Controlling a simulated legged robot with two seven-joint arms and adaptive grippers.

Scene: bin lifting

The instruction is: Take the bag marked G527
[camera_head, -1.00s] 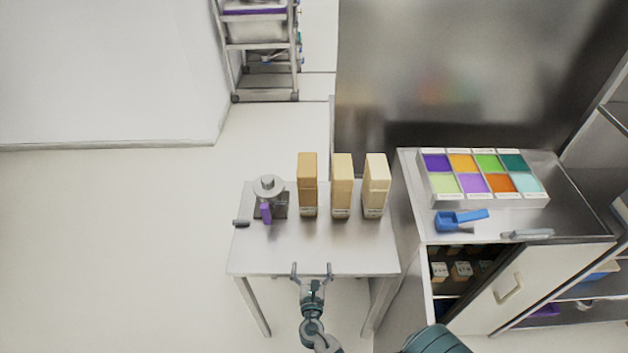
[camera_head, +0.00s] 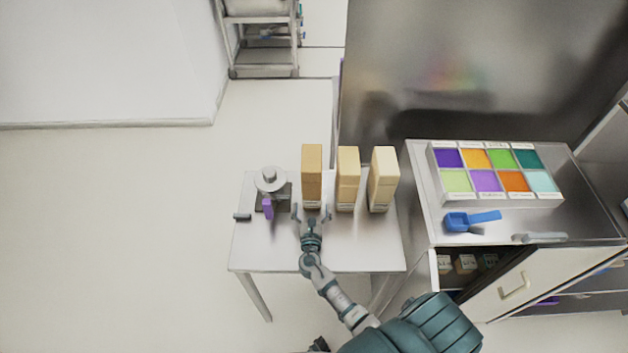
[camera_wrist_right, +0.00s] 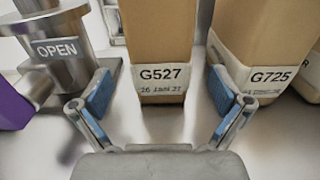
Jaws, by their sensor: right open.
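Three tan bags stand upright in a row on the metal table. The bag marked G527 (camera_head: 312,172) is the leftmost and darkest. Its label reads clearly in the right wrist view (camera_wrist_right: 162,80). My right gripper (camera_head: 311,214) is open just in front of it. In the right wrist view its two blue-padded fingers (camera_wrist_right: 161,106) stand to either side of the bag's lower front, with gaps on both sides. The right finger is close to the bag marked G725 (camera_wrist_right: 270,45), which is the middle bag in the head view (camera_head: 347,180). My left gripper is not in view.
A metal device (camera_head: 271,183) with an "OPEN" plate and a purple part stands left of the bags. A pale third bag (camera_head: 382,180) is at right. The counter (camera_head: 425,205) at right holds a tray of coloured compartments (camera_head: 433,172) and a blue scoop (camera_head: 470,220).

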